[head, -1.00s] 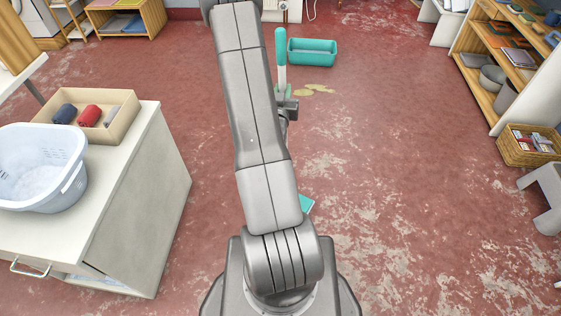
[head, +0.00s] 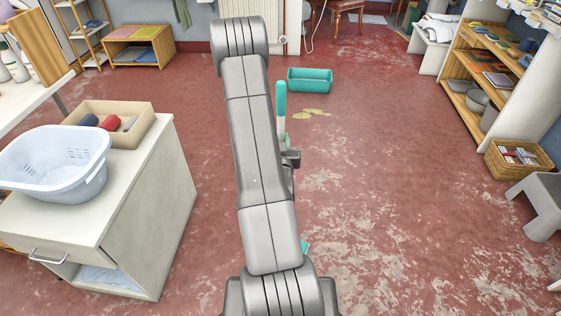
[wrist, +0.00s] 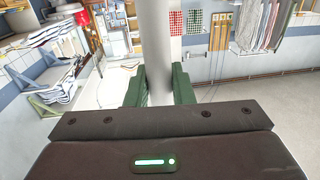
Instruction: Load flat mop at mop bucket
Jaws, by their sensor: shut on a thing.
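The teal mop bucket (head: 310,85) stands on the red floor in the upper middle of the head view, beyond my arm. The flat mop's teal grip and pale handle (head: 281,98) stick up just right of my arm. A small teal patch, likely the mop head (head: 305,246), shows low beside the arm; most of the mop is hidden. My gripper (wrist: 159,85) is shut on the pale mop handle (wrist: 156,45), which stands between the green fingers in the wrist view. The mop is apart from the bucket in the picture.
Yellowish puddles (head: 308,113) lie on the floor in front of the bucket. A cabinet (head: 150,220) with a white laundry basket (head: 55,165) stands at left. A wooden shelf (head: 485,70), wicker basket (head: 518,160) and grey stool (head: 540,200) are at right. The middle floor is open.

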